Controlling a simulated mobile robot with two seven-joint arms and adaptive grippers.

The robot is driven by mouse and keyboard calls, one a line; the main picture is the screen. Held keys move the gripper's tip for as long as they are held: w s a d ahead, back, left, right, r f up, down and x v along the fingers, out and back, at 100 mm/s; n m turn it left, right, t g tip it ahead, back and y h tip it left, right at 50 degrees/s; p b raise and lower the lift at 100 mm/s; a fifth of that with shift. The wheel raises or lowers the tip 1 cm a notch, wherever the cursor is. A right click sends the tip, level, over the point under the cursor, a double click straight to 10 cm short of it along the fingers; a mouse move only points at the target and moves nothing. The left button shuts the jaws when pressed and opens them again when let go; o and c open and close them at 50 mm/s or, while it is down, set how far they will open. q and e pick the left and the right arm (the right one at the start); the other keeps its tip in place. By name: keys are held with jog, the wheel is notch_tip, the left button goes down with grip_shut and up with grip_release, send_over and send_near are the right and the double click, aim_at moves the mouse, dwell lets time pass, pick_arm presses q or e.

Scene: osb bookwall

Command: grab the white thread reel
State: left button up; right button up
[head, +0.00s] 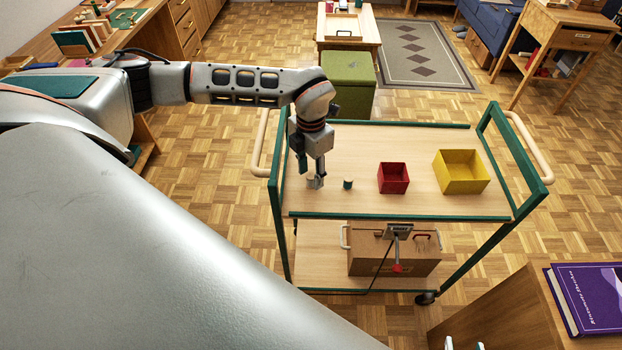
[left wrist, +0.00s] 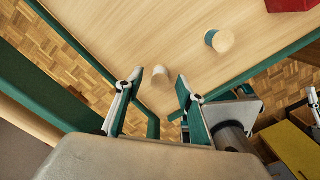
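The white thread reel (left wrist: 160,77) stands on the trolley's wooden top near its left front corner. In the left wrist view it shows between and slightly beyond the fingertips of my left gripper (left wrist: 161,86), with a gap on either side. In the head view my left gripper (head: 317,182) points down over that corner, open and empty, and partly hides the white reel (head: 310,176). A teal thread reel (head: 348,183) with a pale top stands just to the right; it also shows in the left wrist view (left wrist: 211,38). Two tips of my right gripper (head: 464,344) show apart at the bottom edge.
A red box (head: 394,178) and a yellow box (head: 460,172) stand further right on the trolley (head: 335,145). Its green end frames and raised edges surround the top. A brown case (head: 365,258) sits on the lower shelf. A purple book (head: 590,300) lies at lower right.

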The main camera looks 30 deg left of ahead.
pick_arm(q)
jog(key=c, duration=1)
jog(key=shift+o, duration=0.2)
